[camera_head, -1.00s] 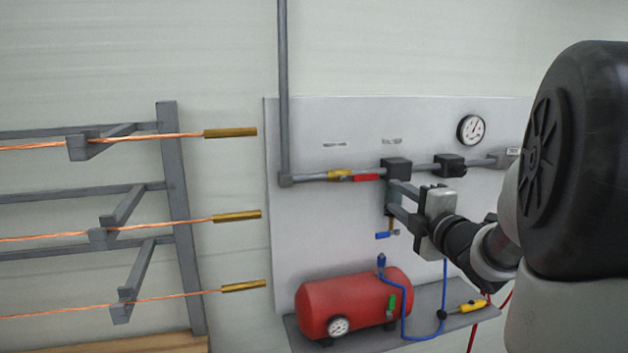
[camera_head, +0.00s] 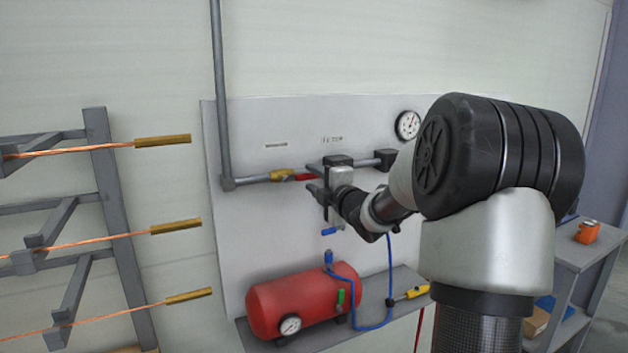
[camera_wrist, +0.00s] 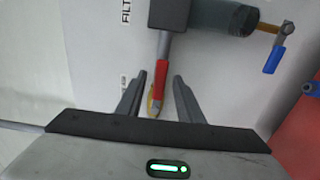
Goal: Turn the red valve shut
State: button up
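The red valve handle (camera_head: 305,177) lies along the horizontal pipe, just right of its yellow valve body (camera_head: 283,175). My gripper (camera_head: 309,178) is in front of the handle's right part and partly hides it. In the wrist view, my gripper (camera_wrist: 160,77) is open, with one finger on each side of the red handle (camera_wrist: 161,80). The yellow valve body (camera_wrist: 151,104) shows behind the handle between the fingers. I see a gap on both sides and no grip on the handle. How deep the handle sits between the fingers I cannot tell.
A filter (camera_wrist: 222,14) and a small blue valve handle (camera_head: 329,232) are close to my gripper. A red tank (camera_head: 292,303) sits on a shelf below, with a blue hose (camera_head: 389,275). A gauge (camera_head: 408,125) is at upper right. Copper wires with brass ends (camera_head: 176,228) are at left.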

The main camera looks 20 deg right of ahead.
grip_shut()
jog(key=shift+b, duration=0.4)
jog(key=shift+a+r+n+b, duration=0.1)
jog(key=shift+n+b, duration=0.5)
jog(key=shift+b, duration=0.3)
jog(key=a+r+n+b, duration=0.6)
jog(key=n+b, duration=1)
jog(key=shift+n, duration=0.3)
jog(key=shift+s+a, duration=0.1)
jog(key=shift+s, duration=0.05)
